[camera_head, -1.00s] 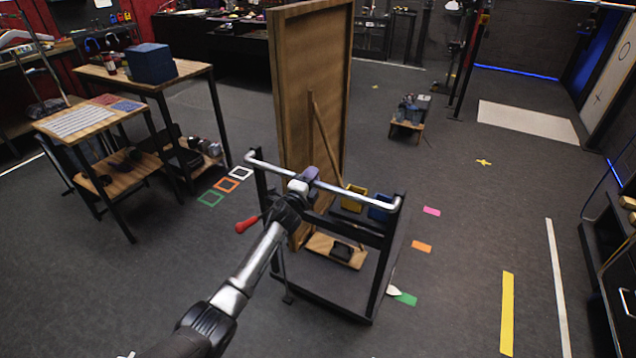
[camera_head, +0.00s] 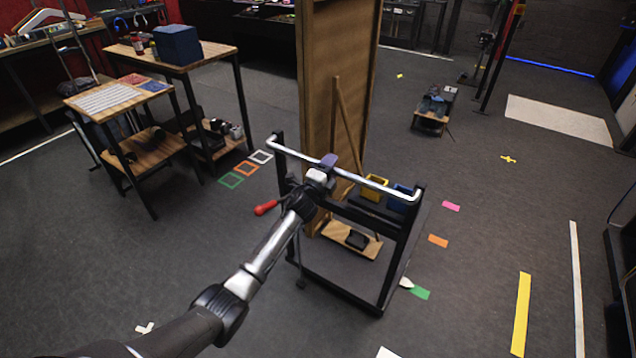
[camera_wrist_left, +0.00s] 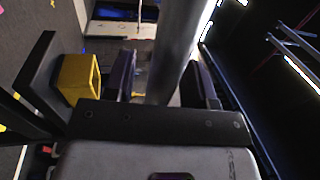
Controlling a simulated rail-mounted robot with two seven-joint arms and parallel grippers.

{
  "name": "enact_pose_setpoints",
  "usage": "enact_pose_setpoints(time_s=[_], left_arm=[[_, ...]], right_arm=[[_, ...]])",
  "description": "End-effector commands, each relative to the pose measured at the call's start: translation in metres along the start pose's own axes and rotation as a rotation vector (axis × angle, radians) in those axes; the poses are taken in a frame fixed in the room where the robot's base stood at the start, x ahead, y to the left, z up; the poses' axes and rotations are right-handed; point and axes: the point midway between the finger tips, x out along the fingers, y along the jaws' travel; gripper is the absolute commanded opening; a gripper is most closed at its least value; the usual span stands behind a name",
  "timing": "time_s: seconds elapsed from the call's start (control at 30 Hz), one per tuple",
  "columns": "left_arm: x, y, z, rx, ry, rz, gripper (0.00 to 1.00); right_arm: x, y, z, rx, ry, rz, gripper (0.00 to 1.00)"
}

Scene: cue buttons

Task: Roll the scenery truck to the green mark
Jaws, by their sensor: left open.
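The scenery truck (camera_head: 340,280) is a dark wheeled frame with a tall wooden flat (camera_head: 340,60) on it and a pale push bar (camera_head: 375,186) across its near side. My left gripper (camera_head: 322,170) is at the push bar. In the left wrist view the bar (camera_wrist_left: 178,50) passes between the two open fingers; contact with either finger cannot be told. A solid green mark (camera_head: 421,293) lies on the floor by the truck's right front corner. A small white pointer (camera_head: 406,282) shows beside it at the truck's edge. My right gripper is out of view.
Orange (camera_head: 438,241) and pink (camera_head: 451,206) marks lie farther along the truck's right side. Outlined squares (camera_head: 246,168) lie to its left, near a prop table (camera_head: 118,97). A low stand (camera_head: 432,116) stands behind right.

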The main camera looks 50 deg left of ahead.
Motion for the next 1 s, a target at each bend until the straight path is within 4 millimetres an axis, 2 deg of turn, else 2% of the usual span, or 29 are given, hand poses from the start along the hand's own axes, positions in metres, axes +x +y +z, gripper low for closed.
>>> enact_pose_setpoints(time_s=[0.4, 0.6, 0.8, 1.0], left_arm=[[-0.076, -0.001, 0.000, 0.000, 0.001, 0.002, 0.51], [-0.106, 0.000, 0.000, -0.001, 0.000, 0.002, 0.51], [-0.122, 0.000, 0.000, 0.000, 0.000, 0.001, 0.51], [-0.127, -0.001, 0.000, 0.000, 0.000, 0.000, 0.51]], right_arm=[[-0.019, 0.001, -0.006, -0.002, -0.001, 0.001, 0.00], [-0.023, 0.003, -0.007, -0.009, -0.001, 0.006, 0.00], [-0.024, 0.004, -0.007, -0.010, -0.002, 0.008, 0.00], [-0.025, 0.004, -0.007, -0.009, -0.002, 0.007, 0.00]])
